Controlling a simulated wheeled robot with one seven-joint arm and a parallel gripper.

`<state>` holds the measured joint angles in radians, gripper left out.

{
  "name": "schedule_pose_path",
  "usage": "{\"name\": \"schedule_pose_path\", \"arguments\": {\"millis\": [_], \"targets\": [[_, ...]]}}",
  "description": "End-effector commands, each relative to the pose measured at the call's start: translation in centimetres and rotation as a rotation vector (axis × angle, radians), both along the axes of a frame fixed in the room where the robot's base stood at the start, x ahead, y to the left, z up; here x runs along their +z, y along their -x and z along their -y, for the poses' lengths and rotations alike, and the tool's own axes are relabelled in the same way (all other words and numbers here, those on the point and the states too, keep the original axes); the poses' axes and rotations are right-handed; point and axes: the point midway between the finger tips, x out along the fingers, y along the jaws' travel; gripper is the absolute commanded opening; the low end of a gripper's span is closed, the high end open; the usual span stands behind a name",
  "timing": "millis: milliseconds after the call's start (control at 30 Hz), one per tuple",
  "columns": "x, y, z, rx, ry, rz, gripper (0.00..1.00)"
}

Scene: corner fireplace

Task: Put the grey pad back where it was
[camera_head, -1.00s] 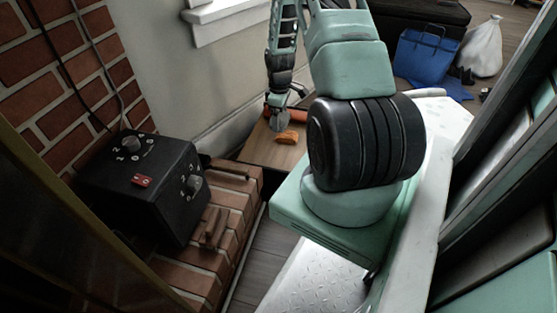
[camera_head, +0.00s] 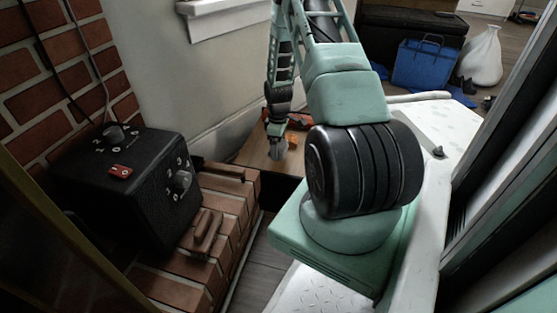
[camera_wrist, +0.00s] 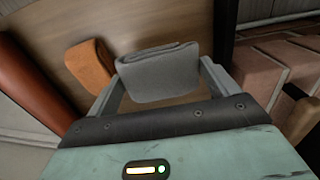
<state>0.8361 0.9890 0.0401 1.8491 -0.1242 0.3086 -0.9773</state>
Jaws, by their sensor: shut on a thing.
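The grey pad (camera_wrist: 158,75) is a folded soft cloth-like block, held between the two fingers of my gripper (camera_wrist: 160,68) in the wrist view. A wooden surface lies behind it, and I cannot tell whether the pad touches it. In the head view the pad (camera_head: 277,151) is a small grey patch at the end of my arm, over the wooden board (camera_head: 255,155). My gripper's fingers are hardly visible there.
An orange folded pad (camera_wrist: 91,66) lies on the wood beside the grey one. A red-brown cylinder (camera_wrist: 30,85) runs along the left in the wrist view. A brick ledge (camera_head: 225,215) carries a black control box (camera_head: 130,190). A blue bag (camera_head: 422,65) stands further back.

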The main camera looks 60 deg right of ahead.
Motion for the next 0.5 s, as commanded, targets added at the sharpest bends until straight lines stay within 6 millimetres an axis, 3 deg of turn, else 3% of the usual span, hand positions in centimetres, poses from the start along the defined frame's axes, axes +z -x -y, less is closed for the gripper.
{"name": "schedule_pose_path", "arguments": {"millis": [300, 500], "targets": [[-4.8, 0.0, 0.0, -0.001, -0.001, 0.000, 0.65], [-4.8, 0.0, 0.0, -0.001, 0.001, 0.001, 0.65]]}}
